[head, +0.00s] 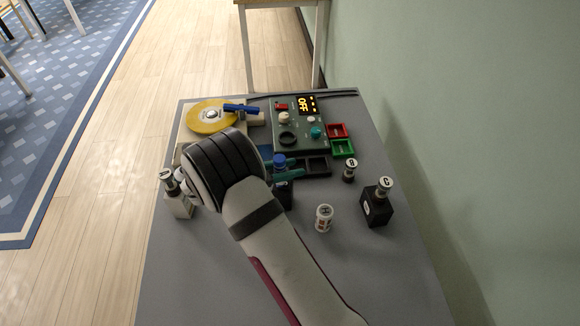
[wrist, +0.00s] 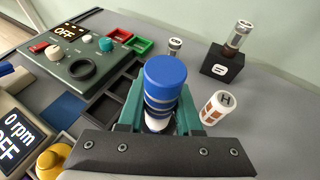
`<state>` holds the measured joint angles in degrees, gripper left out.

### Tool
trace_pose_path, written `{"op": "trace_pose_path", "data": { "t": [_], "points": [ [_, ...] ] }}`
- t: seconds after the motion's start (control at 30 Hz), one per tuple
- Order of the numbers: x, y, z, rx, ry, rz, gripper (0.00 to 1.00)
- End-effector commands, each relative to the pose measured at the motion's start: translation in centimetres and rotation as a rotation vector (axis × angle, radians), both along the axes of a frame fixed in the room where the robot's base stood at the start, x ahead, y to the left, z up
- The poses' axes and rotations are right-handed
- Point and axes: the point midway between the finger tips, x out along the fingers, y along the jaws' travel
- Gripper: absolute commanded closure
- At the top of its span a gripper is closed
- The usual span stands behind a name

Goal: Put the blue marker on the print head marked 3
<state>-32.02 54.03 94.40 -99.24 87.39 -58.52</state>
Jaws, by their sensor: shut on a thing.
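My gripper (wrist: 160,115) is shut on an upright blue-topped cylinder (wrist: 166,80) with pale rings and a white lower end. In the head view its blue top (head: 280,160) shows beside my wrist, above the table near the control box. A blue stick-like piece (head: 240,109) lies by the yellow disc. I cannot tell for sure which blue thing is the marker. Small cylinders with lettered tops stand around, one marked C (head: 385,187) on a black block (head: 376,210), one marked B (head: 350,171). No mark 3 can be read.
A white and orange cylinder marked H (head: 323,218) stands at the right of my arm. A green control box (head: 299,125) reads OFF, with red (head: 337,130) and green (head: 343,148) trays beside it. A white block (head: 178,205) bears a capped cylinder at left. The right front table is clear.

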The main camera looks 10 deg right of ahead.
Motion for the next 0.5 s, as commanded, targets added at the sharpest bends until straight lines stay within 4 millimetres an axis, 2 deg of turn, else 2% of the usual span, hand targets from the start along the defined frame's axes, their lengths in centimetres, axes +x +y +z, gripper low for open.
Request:
{"op": "trace_pose_path", "data": {
  "t": [0.23,0.27,0.4,0.5],
  "points": [
    [0.0,-0.01,-0.17,0.0,0.0,0.0,1.0],
    [0.0,-0.01,-0.17,0.0,0.0,0.0,0.63],
    [0.01,-0.02,-0.14,0.0,-0.001,0.0,0.38],
    [0.0,-0.01,-0.13,0.001,-0.001,0.001,0.37]
  ]
}}
